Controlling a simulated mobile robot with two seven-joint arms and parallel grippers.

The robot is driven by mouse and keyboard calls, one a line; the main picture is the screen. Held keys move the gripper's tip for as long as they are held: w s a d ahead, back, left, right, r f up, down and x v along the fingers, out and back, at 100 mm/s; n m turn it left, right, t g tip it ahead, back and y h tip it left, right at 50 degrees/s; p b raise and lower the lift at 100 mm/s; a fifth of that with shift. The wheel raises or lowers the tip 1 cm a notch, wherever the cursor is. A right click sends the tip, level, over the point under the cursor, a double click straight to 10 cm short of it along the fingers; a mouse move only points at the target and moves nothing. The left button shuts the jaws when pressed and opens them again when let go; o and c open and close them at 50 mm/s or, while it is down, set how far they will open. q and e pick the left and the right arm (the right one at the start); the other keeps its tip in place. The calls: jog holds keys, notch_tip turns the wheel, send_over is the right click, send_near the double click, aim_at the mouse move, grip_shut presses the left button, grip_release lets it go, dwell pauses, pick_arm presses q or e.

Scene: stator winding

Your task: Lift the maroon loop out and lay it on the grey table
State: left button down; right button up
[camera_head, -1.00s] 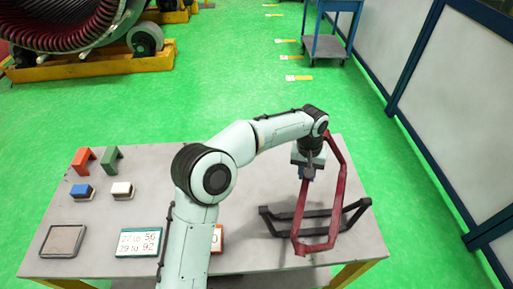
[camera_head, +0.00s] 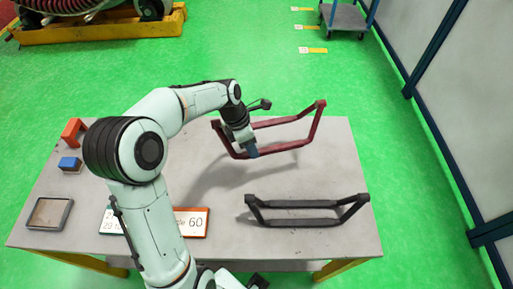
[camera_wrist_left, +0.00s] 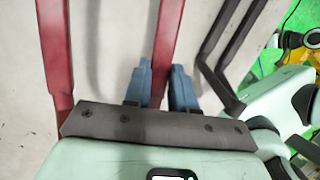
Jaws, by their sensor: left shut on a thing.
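The maroon loop (camera_head: 283,146) is a long six-sided frame, in the head view over the back right part of the grey table (camera_head: 215,255). My left gripper (camera_head: 251,150) is shut on the loop's near bar, towards its left end. In the left wrist view, the blue fingers of my left gripper (camera_wrist_left: 164,88) sit on either side of one maroon bar (camera_wrist_left: 166,38). A shadow lies apart from the loop on the table, so it looks held a little above the top. My right gripper is not clearly in view.
A black angular frame (camera_head: 305,222) stands empty on the near right of the table. An orange bracket (camera_head: 72,130), a blue block (camera_head: 69,164), a framed tray (camera_head: 49,213) and number cards (camera_head: 191,222) are at the left and front. The table's middle is clear.

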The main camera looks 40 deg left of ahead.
pick_arm(q)
jog(key=shift+s+a+f+n, duration=0.1)
jog(key=shift+s+n, duration=0.05)
jog(key=shift+n, duration=0.35)
jog(key=shift+a+f+b, duration=0.1)
jog(key=shift+f+b, duration=0.6)
jog(key=shift+f, duration=0.05)
notch_tip(320, 180, down, 3)
jog(key=b, duration=0.3)
jog(key=shift+f, duration=0.15)
pick_arm(e)
jog(key=f, duration=0.1)
jog(key=s+f, duration=0.1)
jog(key=f, duration=0.1)
jog(key=s+f, duration=0.1)
jog(key=shift+f, duration=0.3)
jog(key=shift+w, duration=0.1)
pick_arm(q)
jog(key=shift+f+p, duration=0.2)
jog(key=shift+p, duration=0.1)
pick_arm(e)
jog(key=shift+r, duration=0.1)
jog(key=shift+w+r, duration=0.1)
jog(key=shift+r, duration=0.2)
pick_arm(q)
jog(key=shift+f, duration=0.2)
pick_arm(e)
jog(key=shift+f, duration=0.15)
